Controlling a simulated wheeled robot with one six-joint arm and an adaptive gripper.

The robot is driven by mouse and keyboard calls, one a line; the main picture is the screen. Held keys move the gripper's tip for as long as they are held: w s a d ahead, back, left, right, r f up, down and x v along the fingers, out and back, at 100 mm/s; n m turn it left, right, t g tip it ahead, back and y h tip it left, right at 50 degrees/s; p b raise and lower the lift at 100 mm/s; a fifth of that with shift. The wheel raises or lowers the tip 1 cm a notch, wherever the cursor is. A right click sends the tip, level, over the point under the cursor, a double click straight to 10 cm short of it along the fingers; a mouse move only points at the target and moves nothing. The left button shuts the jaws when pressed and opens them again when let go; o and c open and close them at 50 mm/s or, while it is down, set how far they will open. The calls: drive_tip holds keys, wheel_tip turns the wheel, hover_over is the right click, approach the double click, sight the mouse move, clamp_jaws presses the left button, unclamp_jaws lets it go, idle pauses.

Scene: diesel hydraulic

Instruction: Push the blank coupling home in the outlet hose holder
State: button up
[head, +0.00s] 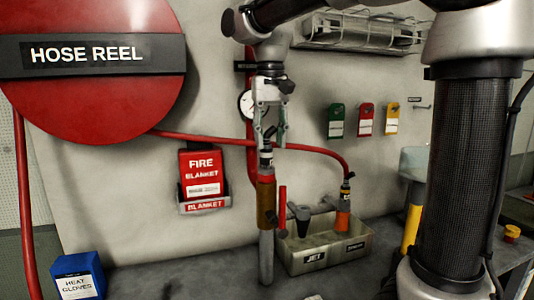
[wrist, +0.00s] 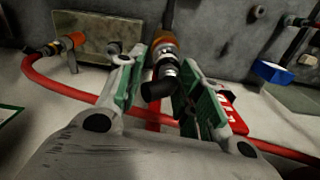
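A dark coupling (head: 267,146) with a black angled end stands upright at the top of an orange and brown post-mounted fitting (head: 266,200), which appears to be the holder. In the wrist view the black end (wrist: 163,82) shows between my fingers, with the orange collar (wrist: 164,42) beyond it. My gripper (head: 270,136) points down directly above the fitting. Its fingers straddle the black end and look apart, with no clear grip on it; contact is hard to tell. In the wrist view my gripper (wrist: 176,62) has green-sided fingers. How deep the coupling sits is hidden.
A grey-beige box (head: 330,251) holds a dark nozzle (head: 300,216) and an orange-ended hose fitting (head: 343,212). A red hose (head: 310,149) curves close behind my gripper. A fire blanket case (head: 203,178) hangs left. A blue glove box (head: 78,276) stands front left.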

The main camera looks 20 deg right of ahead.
drive_tip(key=c, duration=0.4)
drive_tip(key=shift+r, duration=0.2)
drive_tip(key=shift+r, duration=0.9)
drive_tip(key=shift+d+r, duration=0.1)
clamp_jaws()
drive_tip(key=shift+r, duration=0.6)
drive_tip(key=shift+r, duration=0.1)
drive_tip(key=shift+r, duration=1.95)
